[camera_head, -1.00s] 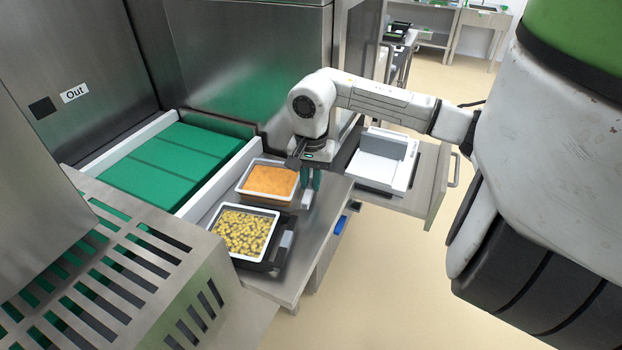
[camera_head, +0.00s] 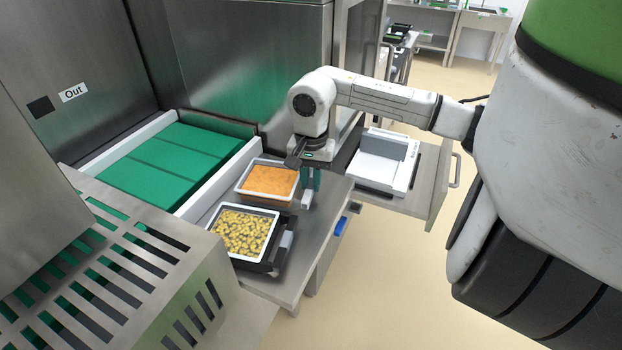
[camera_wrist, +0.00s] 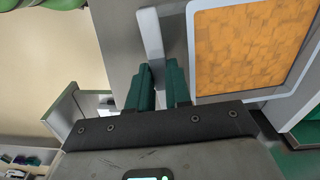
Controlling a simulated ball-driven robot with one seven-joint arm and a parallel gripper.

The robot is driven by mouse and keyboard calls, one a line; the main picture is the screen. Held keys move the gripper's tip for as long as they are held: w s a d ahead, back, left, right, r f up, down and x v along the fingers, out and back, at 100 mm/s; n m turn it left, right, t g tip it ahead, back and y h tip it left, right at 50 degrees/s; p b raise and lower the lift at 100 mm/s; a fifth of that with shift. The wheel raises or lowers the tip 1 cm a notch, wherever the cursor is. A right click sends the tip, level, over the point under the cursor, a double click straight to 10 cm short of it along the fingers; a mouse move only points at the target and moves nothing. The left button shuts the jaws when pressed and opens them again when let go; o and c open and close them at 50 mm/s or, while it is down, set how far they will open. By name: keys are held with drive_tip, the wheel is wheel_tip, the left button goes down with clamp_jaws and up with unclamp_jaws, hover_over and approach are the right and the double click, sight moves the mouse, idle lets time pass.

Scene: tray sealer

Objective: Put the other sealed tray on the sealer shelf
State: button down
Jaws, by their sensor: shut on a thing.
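A tray of orange food (camera_head: 268,181) with a white rim stands on the steel surface right of the green belt. It also shows in the wrist view (camera_wrist: 248,48), to the right of my fingers. A second tray of yellow pieces (camera_head: 243,232) sits nearer, in a black holder (camera_head: 272,264). My gripper (camera_head: 312,181) is beside the orange tray's right side. In the wrist view my green fingers (camera_wrist: 159,82) are shut on a grey bar (camera_wrist: 151,34) next to that tray. Whether the bar is joined to the tray is hidden.
The green belt (camera_head: 165,160) has pale side walls and looks empty. A slotted steel cover (camera_head: 150,260) stands at the front left. The floor (camera_head: 400,280) is clear in front.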

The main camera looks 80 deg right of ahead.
drive_tip(key=shift+b, duration=0.5)
idle(0.3)
drive_tip(key=c, duration=1)
unclamp_jaws()
drive_tip(key=c, duration=0.3)
drive_tip(key=shift+r, duration=0.1)
drive_tip(key=shift+r+p, duration=1)
drive_tip(key=shift+r, duration=2.4)
